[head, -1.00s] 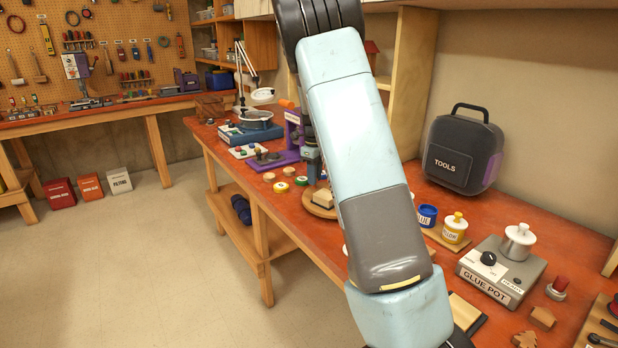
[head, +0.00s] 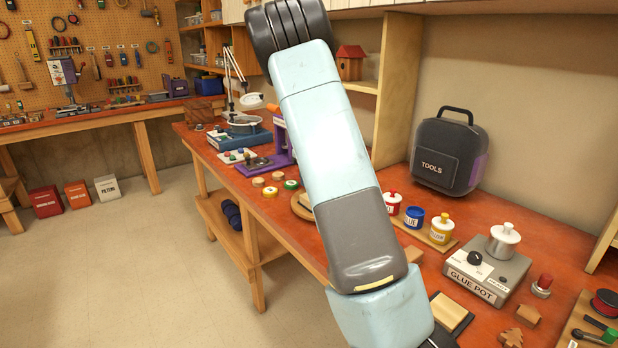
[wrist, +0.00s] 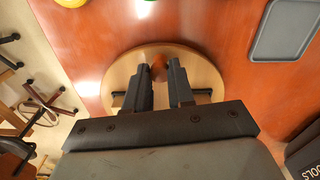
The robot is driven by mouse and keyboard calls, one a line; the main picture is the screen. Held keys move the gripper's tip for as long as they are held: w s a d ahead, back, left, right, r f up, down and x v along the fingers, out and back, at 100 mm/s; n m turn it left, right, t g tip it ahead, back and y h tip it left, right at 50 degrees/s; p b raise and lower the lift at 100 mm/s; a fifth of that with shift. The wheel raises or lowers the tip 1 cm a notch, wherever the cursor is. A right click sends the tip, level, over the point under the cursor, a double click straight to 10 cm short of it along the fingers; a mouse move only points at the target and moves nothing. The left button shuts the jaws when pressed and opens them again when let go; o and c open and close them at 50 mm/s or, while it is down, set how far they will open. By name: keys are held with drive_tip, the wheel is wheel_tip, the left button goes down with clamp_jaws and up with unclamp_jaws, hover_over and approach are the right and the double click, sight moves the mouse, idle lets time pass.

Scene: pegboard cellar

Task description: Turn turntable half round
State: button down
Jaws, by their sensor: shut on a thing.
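The turntable is a round, pale wooden disc on the red-brown bench. In the wrist view the turntable (wrist: 207,72) lies right under my gripper (wrist: 161,70). A small orange-brown knob (wrist: 159,62) shows between the fingertips, near the disc's middle, and the jaws are shut on it. Dark-ended pieces show on the disc at either side of the fingers. In the head view only the left edge of the turntable (head: 299,208) shows; my arm hides the rest and the gripper.
A grey tray (wrist: 285,40) lies near the disc in the wrist view. Small round pieces (head: 270,191) sit left of the turntable. Paint pots (head: 414,217), a glue pot (head: 487,272) and a tool case (head: 448,155) stand to the right. A purple stand (head: 262,164) is farther back.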

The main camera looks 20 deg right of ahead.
drive_tip(key=shift+w+r, duration=0.1)
drive_tip(key=shift+w, duration=0.1)
drive_tip(key=c, duration=1.3)
unclamp_jaws()
drive_tip(key=shift+w, duration=0.1)
drive_tip(key=o, duration=0.3)
drive_tip(key=shift+o, duration=0.2)
wheel_tip(320, 180, up, 14)
drive_tip(key=shift+f, duration=0.25)
